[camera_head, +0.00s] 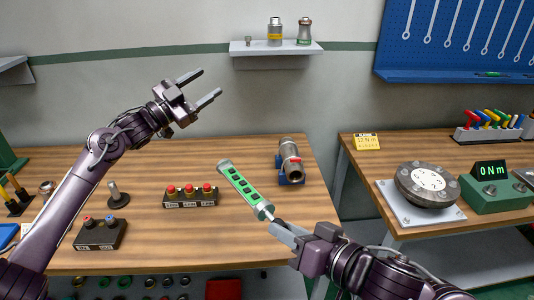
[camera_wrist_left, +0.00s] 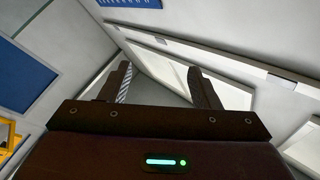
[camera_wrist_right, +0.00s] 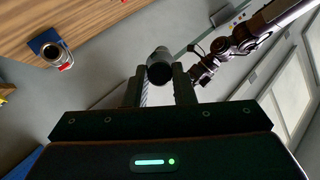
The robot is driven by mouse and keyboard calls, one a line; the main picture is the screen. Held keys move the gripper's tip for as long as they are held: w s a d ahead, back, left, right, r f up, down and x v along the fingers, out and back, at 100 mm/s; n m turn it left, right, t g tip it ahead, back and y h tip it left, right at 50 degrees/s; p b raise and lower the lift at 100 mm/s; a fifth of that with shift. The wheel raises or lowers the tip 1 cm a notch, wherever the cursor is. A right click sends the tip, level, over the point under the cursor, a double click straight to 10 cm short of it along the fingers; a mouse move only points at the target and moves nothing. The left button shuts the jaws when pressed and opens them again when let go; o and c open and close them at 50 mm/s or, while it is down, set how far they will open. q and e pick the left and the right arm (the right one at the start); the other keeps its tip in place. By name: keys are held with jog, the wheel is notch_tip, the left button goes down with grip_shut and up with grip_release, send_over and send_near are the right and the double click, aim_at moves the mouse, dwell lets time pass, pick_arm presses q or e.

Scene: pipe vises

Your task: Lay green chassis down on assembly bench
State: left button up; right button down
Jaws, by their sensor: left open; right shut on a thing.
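The green chassis (camera_head: 243,191) is a long green bar with several dark slots. It is held tilted in the head view, and appears to be above the wooden bench (camera_head: 160,250). My right gripper (camera_head: 277,223) is shut on its lower right end. In the right wrist view, a dark grey round end (camera_wrist_right: 160,67) shows between the fingertips. My left gripper (camera_head: 206,84) is open and empty, raised high in front of the back wall. In the left wrist view, nothing is between its fingers (camera_wrist_left: 160,85).
On the bench stand a red-button box (camera_head: 190,196), a small button box (camera_head: 100,233), a dark knobbed stand (camera_head: 118,196) and a pipe in a blue vise (camera_head: 290,162). The bench front is clear. A second bench (camera_head: 365,175) at right holds a round flange (camera_head: 428,183).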

pick_arm(q)
jog(key=s+d+r+m+g+h, duration=0.15)
jog(key=s+d+m+g, duration=0.3)
jog(key=d, duration=0.45)
jog(key=s+d+r+m+g, duration=0.3)
jog(key=s+d+g, duration=0.2)
jog(key=d, duration=0.5)
jog(key=s+d+f+m+g+y, duration=0.2)
jog(key=s+d+m+g+y, duration=0.25)
jog(key=s+d, duration=0.55)
jog(key=s+d+f+m+y, duration=0.1)
jog(key=s+f+m+y, duration=0.1)
jog(key=s+f+y, duration=0.25)
jog(key=t+y, duration=0.5)
jog(key=y, duration=0.7)
send_near(253, 191)
jog(key=shift+n, duration=0.3)
jog(key=x, duration=0.8)
jog(key=shift+a+f, duration=0.1)
jog(key=shift+f, duration=0.2)
